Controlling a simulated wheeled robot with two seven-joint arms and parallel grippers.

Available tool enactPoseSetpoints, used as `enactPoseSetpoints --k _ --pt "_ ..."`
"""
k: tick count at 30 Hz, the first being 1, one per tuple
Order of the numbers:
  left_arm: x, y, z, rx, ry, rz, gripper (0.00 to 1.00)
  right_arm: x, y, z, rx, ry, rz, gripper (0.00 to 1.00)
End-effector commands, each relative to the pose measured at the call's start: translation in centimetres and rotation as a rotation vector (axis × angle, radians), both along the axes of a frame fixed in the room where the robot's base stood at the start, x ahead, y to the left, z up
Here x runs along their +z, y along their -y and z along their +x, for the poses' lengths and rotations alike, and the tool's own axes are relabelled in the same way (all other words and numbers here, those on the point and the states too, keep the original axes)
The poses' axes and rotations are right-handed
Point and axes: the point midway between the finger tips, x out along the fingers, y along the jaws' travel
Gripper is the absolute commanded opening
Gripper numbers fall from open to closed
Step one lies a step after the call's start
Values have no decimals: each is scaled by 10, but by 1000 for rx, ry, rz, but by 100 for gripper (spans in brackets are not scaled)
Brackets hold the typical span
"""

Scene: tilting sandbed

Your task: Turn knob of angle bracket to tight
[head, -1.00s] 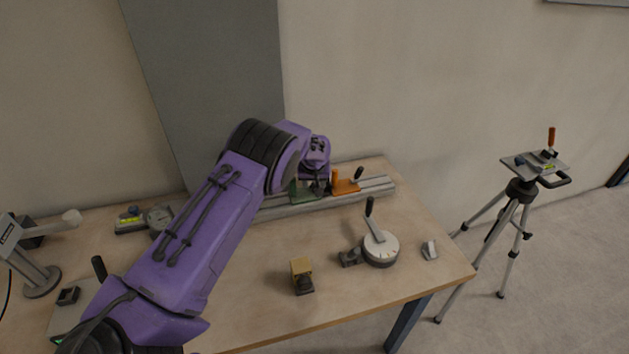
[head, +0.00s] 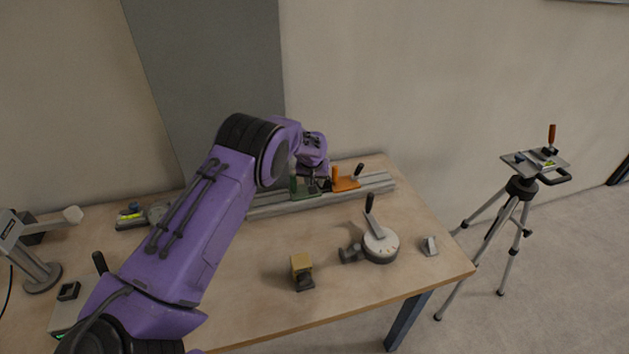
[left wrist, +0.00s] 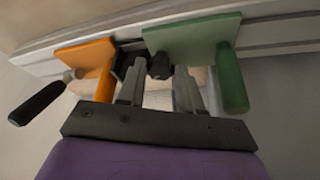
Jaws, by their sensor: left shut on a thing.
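A green angle bracket (head: 306,193) with a green handle and an orange angle bracket (head: 346,184) sit side by side on a metal rail at the back of the table. In the left wrist view the green bracket (left wrist: 190,42) is at the upper right and the orange bracket (left wrist: 88,55) at the upper left. A small black knob (left wrist: 159,67) shows at the green bracket's edge, between my fingertips. My left gripper (left wrist: 160,77) is shut on this knob. In the head view my left gripper (head: 326,184) partly hides the area between the brackets. My right gripper is out of view.
The orange bracket has a black-gripped lever (head: 358,170) close by. A round dial with a crank (head: 381,245), a yellow-topped block (head: 301,269) and a small grey piece (head: 430,246) stand on the front right of the table. A tripod (head: 522,187) stands beyond it.

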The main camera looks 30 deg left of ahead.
Motion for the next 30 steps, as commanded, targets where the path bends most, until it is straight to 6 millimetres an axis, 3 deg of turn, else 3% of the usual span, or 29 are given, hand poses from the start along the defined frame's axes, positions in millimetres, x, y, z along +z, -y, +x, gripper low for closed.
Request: enactPoseSetpoints --k 21,30 --pt "-5 -7 -1 -640 0 0 4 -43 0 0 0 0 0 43" --pt "-4 -8 0 -828 -2 1 4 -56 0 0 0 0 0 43"
